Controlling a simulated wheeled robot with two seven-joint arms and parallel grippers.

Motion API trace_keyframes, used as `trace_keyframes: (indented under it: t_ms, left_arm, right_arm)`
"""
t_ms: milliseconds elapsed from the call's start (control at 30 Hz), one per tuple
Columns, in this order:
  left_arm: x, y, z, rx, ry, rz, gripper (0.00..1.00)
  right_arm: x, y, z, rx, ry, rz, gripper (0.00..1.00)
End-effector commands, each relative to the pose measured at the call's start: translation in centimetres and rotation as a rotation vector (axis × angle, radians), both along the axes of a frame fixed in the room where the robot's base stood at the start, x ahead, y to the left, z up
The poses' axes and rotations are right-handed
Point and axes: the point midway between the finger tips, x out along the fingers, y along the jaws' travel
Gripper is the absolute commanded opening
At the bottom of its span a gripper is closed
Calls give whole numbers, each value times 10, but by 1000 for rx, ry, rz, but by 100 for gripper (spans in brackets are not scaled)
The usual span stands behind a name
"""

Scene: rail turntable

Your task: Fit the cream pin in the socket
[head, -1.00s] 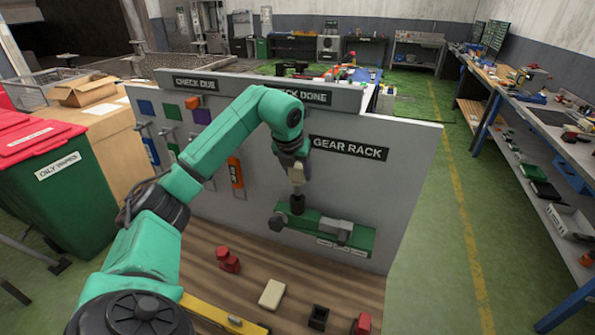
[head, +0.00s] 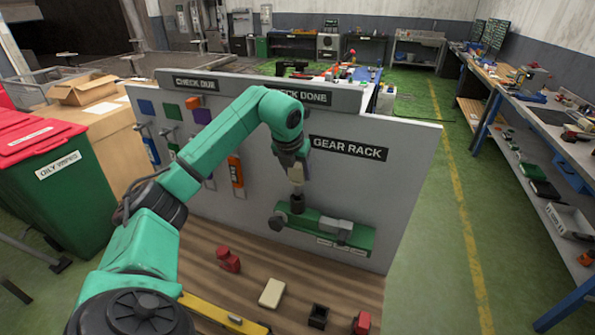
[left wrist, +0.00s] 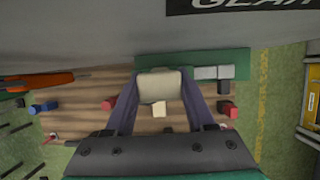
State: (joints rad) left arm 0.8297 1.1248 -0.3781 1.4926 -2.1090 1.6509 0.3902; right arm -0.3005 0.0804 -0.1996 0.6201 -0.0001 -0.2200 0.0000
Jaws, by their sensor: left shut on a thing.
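The cream pin (head: 297,174) is held in my left gripper (head: 295,165), which is shut on it and points down in front of the grey panel. In the left wrist view the cream pin (left wrist: 160,84) sits between the two fingers (left wrist: 160,95). Directly below it in the head view is a dark, round, upright piece (head: 298,205), which looks like the socket, at the left part of the green rack (head: 352,243). The pin's lower end is close above this piece; I cannot tell whether they touch. In the wrist view the pin and fingers hide the piece. My right gripper is not in view.
On the wooden bench top lie a red piece (head: 228,260), a cream block (head: 272,293), a black hollow block (head: 318,316) and another red piece (head: 362,322). A grey block (head: 336,229) sits on the green rack. An orange tool (head: 236,172) hangs on the panel.

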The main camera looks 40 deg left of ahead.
Motion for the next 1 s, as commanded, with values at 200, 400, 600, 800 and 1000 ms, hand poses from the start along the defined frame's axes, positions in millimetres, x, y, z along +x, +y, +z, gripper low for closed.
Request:
trace_keyframes:
  t_ms: [200, 400, 600, 800, 1000]
  left_arm:
    - [0, 0, -6, 0, -1, 0, 0]
    - [0, 0, -11, 0, -1, 0, 0]
    - [0, 0, -16, 0, -1, 0, 0]
    - [0, 0, -21, 0, -1, 0, 0]
    - [0, 0, -26, 0, -1, 0, 0]
  right_arm:
    - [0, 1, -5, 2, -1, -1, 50]
    - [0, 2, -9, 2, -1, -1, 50]
    - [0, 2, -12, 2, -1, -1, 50]
    - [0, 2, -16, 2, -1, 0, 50]
    - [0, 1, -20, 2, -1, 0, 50]
